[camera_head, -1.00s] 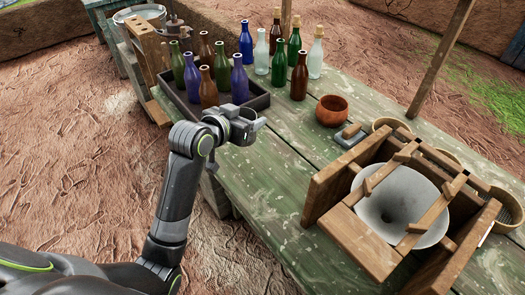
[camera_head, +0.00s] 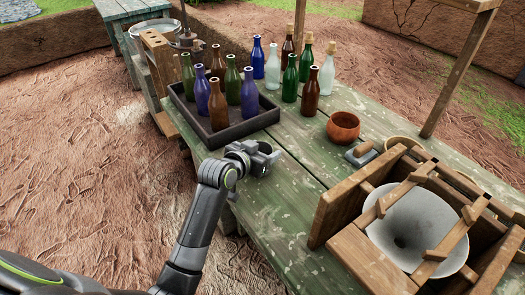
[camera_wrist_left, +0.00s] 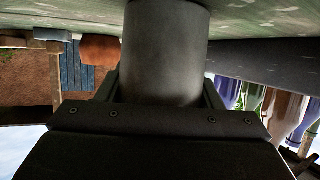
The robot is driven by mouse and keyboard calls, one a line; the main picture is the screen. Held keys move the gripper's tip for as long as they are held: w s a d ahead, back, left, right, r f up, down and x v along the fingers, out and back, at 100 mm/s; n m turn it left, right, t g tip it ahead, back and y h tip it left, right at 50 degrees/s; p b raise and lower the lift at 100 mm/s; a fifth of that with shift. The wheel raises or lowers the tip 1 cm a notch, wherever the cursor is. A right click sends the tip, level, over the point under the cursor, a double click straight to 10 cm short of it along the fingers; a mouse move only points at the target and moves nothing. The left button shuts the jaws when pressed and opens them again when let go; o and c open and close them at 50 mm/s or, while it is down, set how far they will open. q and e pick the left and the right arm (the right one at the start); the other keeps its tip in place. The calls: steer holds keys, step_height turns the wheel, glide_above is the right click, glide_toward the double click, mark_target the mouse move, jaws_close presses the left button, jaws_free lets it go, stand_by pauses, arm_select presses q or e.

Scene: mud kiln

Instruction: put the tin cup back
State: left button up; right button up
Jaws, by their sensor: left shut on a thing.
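The tin cup is a plain dark grey cylinder (camera_wrist_left: 166,55), seen large in the left wrist view between the fingers of my left gripper. My left gripper (camera_head: 263,158) is shut on it in the head view, close over the near edge of the green wooden table (camera_head: 285,222). In the head view the cup is small and hard to tell from the dark fingers. My right gripper is not in view.
A dark tray (camera_head: 232,131) with several bottles stands just behind my left gripper. More bottles stand behind it. A reddish bowl (camera_head: 342,127), a small block-handled tool (camera_head: 361,154) and a wooden frame with a grey funnel (camera_head: 415,228) are to the right. Bare planks lie between.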

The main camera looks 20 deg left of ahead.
arm_select(q)
steer(key=shift+f, duration=0.1)
steer(key=o, duration=0.9)
steer(key=shift+s, duration=0.1)
steer(key=v, duration=1.2)
steer(key=shift+p, duration=0.35)
